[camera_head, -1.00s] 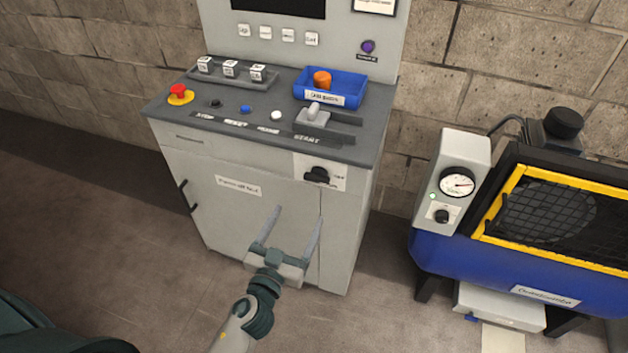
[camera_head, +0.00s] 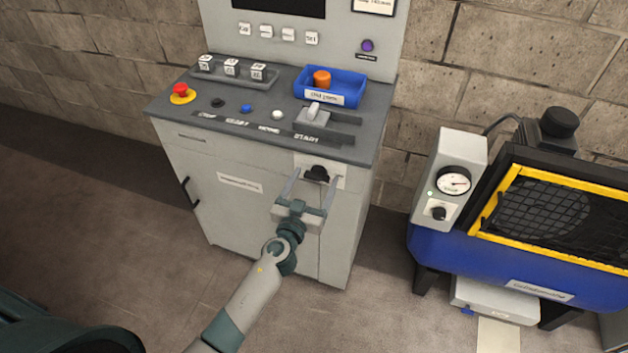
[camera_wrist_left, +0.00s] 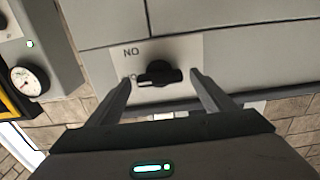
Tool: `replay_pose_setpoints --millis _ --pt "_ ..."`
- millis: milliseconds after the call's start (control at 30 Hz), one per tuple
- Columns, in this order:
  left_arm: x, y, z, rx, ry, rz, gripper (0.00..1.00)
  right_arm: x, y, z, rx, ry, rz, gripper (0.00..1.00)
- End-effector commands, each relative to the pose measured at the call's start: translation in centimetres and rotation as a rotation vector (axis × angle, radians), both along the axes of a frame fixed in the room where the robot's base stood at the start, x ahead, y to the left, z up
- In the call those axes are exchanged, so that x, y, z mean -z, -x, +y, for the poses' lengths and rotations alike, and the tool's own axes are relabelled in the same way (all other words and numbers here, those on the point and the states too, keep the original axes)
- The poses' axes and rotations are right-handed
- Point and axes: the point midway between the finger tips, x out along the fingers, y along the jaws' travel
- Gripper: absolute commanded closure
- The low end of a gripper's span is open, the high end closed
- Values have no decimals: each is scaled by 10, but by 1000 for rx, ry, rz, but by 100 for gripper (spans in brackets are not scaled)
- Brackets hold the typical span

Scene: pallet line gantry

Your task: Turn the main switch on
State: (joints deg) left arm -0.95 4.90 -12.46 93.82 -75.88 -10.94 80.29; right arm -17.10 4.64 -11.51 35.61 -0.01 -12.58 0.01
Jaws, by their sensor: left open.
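The main switch is a black rotary knob (camera_head: 317,173) on a pale label plate (camera_head: 338,170), on the upper right front of the grey control cabinet (camera_head: 235,215). My left gripper (camera_head: 316,177) is open, with its two fingers pointing at the knob, one on each side. In the left wrist view the knob (camera_wrist_left: 159,74) lies between and a little beyond the fingertips (camera_wrist_left: 159,78), and I see no contact. The knob's grip bar lies roughly sideways there. The plate lettering appears upside down and is partly hidden by the knob. My right gripper is not in view.
The cabinet top carries a red emergency button (camera_head: 181,91), a lever (camera_head: 313,112) and a blue bin (camera_head: 331,86) holding an orange piece. A blue machine (camera_head: 430,250) with a gauge (camera_head: 454,180) stands to the right. The floor before the cabinet is clear.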

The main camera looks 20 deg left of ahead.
Motion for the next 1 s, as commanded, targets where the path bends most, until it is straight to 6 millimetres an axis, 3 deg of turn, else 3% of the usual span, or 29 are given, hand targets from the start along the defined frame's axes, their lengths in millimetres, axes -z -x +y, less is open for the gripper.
replay_pose_setpoints --millis 233,400,1000 --pt "0 0 0 0 0 0 27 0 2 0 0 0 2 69" --pt "0 0 0 0 0 0 66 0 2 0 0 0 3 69" --pt "0 0 -1 1 -123 -5 66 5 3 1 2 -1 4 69"
